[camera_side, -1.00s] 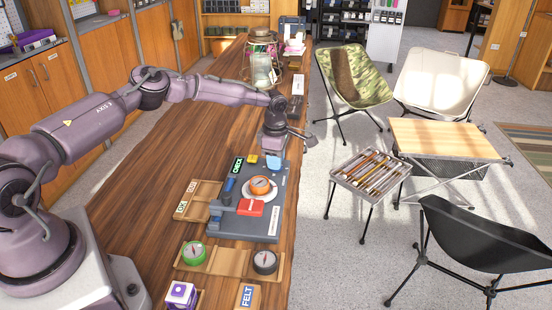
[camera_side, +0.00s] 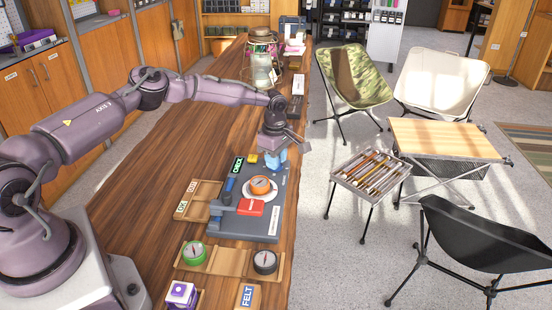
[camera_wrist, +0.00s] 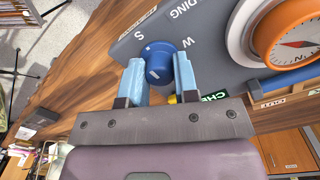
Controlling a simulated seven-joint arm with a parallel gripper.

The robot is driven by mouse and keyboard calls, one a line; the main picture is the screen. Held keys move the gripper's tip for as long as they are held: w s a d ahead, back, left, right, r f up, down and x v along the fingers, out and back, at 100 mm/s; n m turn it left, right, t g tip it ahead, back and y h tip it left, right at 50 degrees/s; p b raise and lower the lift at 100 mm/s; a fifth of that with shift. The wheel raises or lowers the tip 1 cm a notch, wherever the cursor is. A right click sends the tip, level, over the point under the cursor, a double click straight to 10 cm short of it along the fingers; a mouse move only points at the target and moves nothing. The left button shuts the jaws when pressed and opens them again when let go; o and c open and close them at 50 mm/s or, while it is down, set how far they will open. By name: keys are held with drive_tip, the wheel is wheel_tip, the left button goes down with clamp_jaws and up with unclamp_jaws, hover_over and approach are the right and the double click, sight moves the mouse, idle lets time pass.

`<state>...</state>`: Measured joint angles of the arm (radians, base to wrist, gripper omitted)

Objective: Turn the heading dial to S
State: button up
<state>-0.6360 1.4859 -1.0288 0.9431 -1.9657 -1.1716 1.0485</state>
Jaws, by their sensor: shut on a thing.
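The heading dial (camera_wrist: 160,62) is a round blue knob on a grey panel (camera_wrist: 216,72). In the wrist view the panel letters S and W stand just beyond the dial, S at upper left and W at upper right. In the side view my gripper (camera_side: 275,160) is at the far end of the grey fixture (camera_side: 262,226), and the dial is hidden by the fingers.
An orange compass (camera_side: 260,185) sits on a white round seat on the fixture, near a red block (camera_side: 250,207). A green compass (camera_side: 194,253) and a black compass (camera_side: 265,261) rest on a wooden tray closer to the camera. A yellow piece (camera_side: 251,158) is beside my fingers.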

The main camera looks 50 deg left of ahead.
drive_tip(key=o, duration=0.9)
wheel_tip(320, 180, up, 13)
drive_tip(key=shift+s, duration=0.15)
